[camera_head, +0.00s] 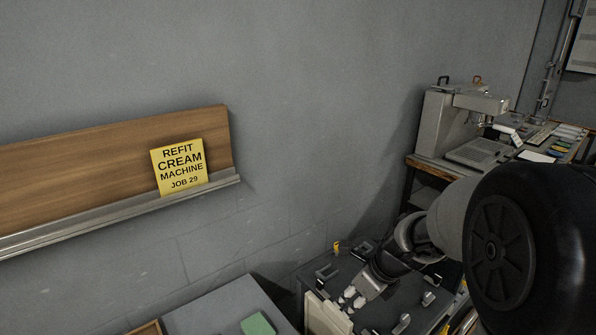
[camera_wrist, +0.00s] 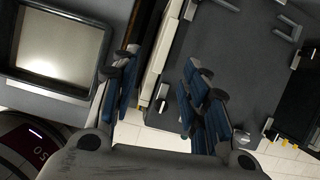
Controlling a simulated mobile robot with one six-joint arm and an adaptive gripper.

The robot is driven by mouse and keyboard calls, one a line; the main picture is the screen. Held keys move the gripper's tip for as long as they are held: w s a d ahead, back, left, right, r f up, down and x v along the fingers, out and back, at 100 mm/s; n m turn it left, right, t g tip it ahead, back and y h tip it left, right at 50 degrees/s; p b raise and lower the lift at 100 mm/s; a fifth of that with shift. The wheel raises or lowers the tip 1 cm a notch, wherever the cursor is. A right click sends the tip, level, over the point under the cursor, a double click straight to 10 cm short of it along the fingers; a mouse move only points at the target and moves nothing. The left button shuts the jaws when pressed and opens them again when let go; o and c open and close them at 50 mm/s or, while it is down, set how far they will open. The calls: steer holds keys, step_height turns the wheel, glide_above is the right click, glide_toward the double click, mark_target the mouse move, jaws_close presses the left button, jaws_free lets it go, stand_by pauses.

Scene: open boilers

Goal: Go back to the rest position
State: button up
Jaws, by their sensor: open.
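My gripper (camera_head: 352,297) hangs at the lower middle of the head view, in front of and above a dark grey cabinet top (camera_head: 380,317) with several pale handles. In the wrist view my gripper (camera_wrist: 160,66) has its two blue-padded fingers spread apart, with nothing held between them. Behind the fingers, the wrist view shows the dark grey surface (camera_wrist: 235,65) with pale handles. Whether the fingertips touch anything is unclear. No marker of a rest position shows.
A cream coffee machine (camera_head: 445,125) stands on a cluttered bench at right. A yellow sign (camera_head: 180,167) reading "Refit cream machine job 29" sits on a wall ledge (camera_head: 100,220). A screen-like panel (camera_wrist: 58,48) lies left in the wrist view. The upper wall is clear.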

steer(key=s+a+r+n, duration=0.3)
steer(key=s+r+n, duration=0.7)
steer(key=s+n, duration=0.25)
steer(key=s+d+r+n+t+h, duration=0.1)
steer(key=s+r+n+h, duration=0.1)
steer(key=s+n, duration=1.1)
steer(key=shift+r+n, duration=0.45)
steer(key=shift+n, duration=0.8)
